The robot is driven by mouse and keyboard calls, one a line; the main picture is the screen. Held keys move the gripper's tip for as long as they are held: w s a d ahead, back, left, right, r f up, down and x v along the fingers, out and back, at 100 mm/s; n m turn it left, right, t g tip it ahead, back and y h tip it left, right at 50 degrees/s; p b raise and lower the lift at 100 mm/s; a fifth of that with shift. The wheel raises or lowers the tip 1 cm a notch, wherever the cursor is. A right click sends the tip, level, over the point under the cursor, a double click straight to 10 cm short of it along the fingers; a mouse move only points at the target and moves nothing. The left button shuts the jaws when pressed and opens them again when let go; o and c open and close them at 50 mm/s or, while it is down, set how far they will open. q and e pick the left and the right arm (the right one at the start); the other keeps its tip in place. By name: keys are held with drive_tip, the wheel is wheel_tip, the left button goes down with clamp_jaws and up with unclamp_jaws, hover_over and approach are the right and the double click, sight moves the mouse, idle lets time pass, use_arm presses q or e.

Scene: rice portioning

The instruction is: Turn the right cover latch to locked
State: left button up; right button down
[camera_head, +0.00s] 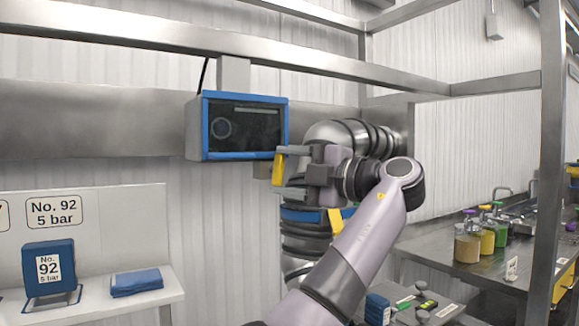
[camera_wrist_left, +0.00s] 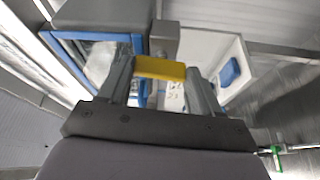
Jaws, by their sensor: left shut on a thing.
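My left gripper (camera_head: 292,166) is shut on a yellow latch handle (camera_head: 278,168), just below the right end of a blue-framed box (camera_head: 236,157) with a dark front. In the left wrist view the yellow handle (camera_wrist_left: 160,68) spans the gap between the two fingers of my left gripper (camera_wrist_left: 160,80). A grey metal block (camera_wrist_left: 165,40) shows just beyond it. The latch's mount and its turned position cannot be made out. Another yellow piece (camera_head: 335,220) shows lower, by a blue band (camera_head: 300,215) on a steel pipe-like body. My right gripper is not in view.
Steel rails (camera_head: 200,36) cross above. A steel counter (camera_head: 440,256) with several coloured jars stands at right, behind a steel post (camera_head: 548,150).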

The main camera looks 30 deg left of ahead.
use_arm(q)
drive_tip(key=shift+n+h, duration=0.3)
drive_tip(key=shift+n, duration=0.3)
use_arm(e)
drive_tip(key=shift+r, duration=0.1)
use_arm(q)
drive_tip(key=o, duration=1.1)
drive_tip(key=shift+c, duration=0.2)
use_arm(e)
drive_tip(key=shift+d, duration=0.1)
